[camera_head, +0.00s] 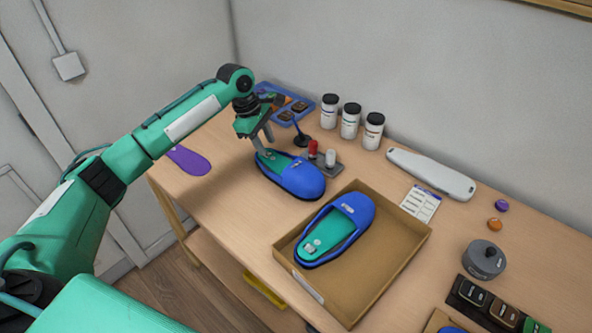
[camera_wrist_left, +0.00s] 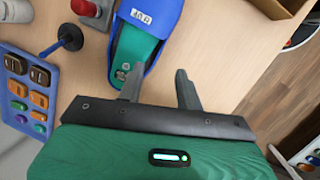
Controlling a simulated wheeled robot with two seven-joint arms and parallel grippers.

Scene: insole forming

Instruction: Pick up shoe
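A blue slip-on shoe with a green insole (camera_head: 306,182) lies on the wooden table, left of the cardboard tray. A second, matching blue shoe (camera_head: 361,209) lies in that tray. My left gripper (camera_head: 264,145) is at the open heel end of the shoe on the table. In the left wrist view, the gripper (camera_wrist_left: 159,69) is open, with one finger over the shoe's heel (camera_wrist_left: 126,46) and the other outside its right side. The shoe's side edge shows between the fingertips; contact cannot be told. My right gripper is not in view.
The cardboard tray (camera_head: 416,239) is right of the shoe. A small stand with red and white pegs (camera_head: 330,167) is close behind it. A blue tray (camera_head: 311,104), white jars (camera_head: 350,121) and a purple insole (camera_head: 188,160) are nearby.

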